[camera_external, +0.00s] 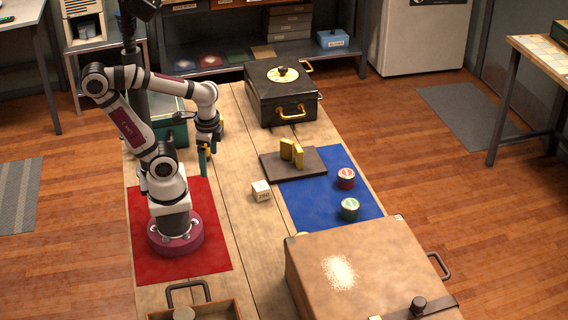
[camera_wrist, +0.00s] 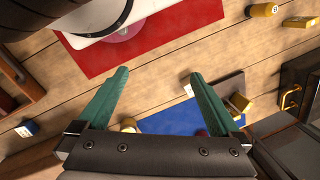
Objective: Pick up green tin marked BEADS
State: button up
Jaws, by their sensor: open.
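The green tin (camera_external: 350,209) stands upright on the blue mat (camera_external: 312,208), toward its near right part. It is a short round tin with a pale lid and a light band; its lettering is too small to read. I cannot make it out in the wrist view, where my gripper covers part of the blue mat (camera_wrist: 172,122). My gripper (camera_external: 207,162) hangs above the table, left of the mat and well apart from the tin. In the wrist view my gripper (camera_wrist: 158,76) has its teal fingers spread with nothing between them.
A red tin (camera_external: 346,178) stands just behind the green one. A dark board (camera_external: 312,170) with yellow pieces (camera_external: 292,152) overlaps the mat's far edge. A pale cube (camera_external: 261,190) lies left of the mat. A big brown case (camera_external: 350,265) stands in front; a black box (camera_external: 280,98) stands behind.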

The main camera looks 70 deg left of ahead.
dwell(0.3)
jog(key=n+t+h, duration=0.6)
jog(key=n+h, duration=0.8)
jog(key=n, duration=1.5)
send_over(358, 212)
jog(key=s+a, duration=0.7)
jog(key=a, duration=0.5)
jog(key=f, duration=1.5)
jog(key=shift+a, duration=0.2)
jog(key=x, duration=1.5)
jog(key=shift+w+a+f, duration=0.1)
jog(key=shift+w+f, duration=0.25)
jog(key=shift+f, duration=0.1)
jog(key=shift+t, duration=0.3)
jog(key=c, duration=1.4)
